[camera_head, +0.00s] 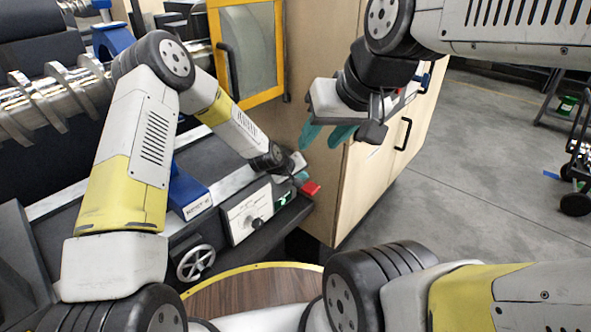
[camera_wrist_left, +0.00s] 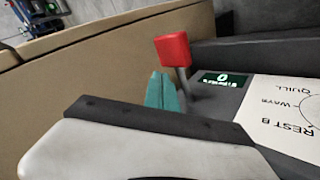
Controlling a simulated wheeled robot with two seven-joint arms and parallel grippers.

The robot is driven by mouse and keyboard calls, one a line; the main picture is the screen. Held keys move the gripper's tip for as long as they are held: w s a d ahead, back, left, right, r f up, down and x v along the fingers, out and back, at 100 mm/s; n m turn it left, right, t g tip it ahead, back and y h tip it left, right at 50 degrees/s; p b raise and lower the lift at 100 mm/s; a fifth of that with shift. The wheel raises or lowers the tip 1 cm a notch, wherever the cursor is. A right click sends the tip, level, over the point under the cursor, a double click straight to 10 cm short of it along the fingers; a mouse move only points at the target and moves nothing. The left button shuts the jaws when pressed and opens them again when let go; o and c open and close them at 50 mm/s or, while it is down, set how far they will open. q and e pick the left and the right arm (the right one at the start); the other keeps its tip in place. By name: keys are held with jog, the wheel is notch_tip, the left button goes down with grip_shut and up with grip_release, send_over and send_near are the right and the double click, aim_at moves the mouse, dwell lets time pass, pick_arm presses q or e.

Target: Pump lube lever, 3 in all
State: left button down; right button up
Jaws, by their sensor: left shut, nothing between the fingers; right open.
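The lube lever has a red block handle (camera_head: 310,188) at the right end of the machine's front; it also shows upright on a short dark stem in the left wrist view (camera_wrist_left: 173,49). My left gripper (camera_head: 299,178) is shut and empty, right beside the lever. Its teal fingertips (camera_wrist_left: 165,91) show just in front of the stem, below the red handle; I cannot tell whether they touch it. My right gripper (camera_head: 328,135) is open and empty, raised in front of the wooden cabinet.
A white dial panel (camera_head: 247,213) and a handwheel (camera_head: 195,262) are left of the lever on the machine. The wooden cabinet (camera_head: 350,190) stands close on the right. Free grey floor (camera_head: 480,200) lies beyond it.

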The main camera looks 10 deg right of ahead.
aim_at(304, 186)
pick_arm(q)
jog(key=shift+f, duration=0.15)
jog(key=shift+f, duration=0.25)
jog(key=shift+s+d+f, duration=0.1)
jog(key=shift+s+f, duration=0.05)
jog(key=shift+f, duration=0.6)
jog(key=shift+s+d+f, duration=0.1)
jog(key=shift+s+f, duration=0.05)
jog(key=shift+f, duration=0.6)
dwell(1.8)
jog(key=shift+r, duration=0.15)
jog(key=shift+w+a+r, duration=0.1)
jog(key=shift+w+r, duration=0.05)
jog(key=shift+r, duration=0.75)
jog(key=shift+w+a+r, duration=0.1)
jog(key=shift+r, duration=0.75)
jog(key=shift+w+a+r, duration=0.1)
jog(key=shift+w+r, duration=0.05)
jog(key=shift+r, duration=1.1)
jog(key=shift+w+a+r, duration=0.1)
jog(key=shift+w+r, duration=0.05)
jog(key=shift+r, duration=1.1)
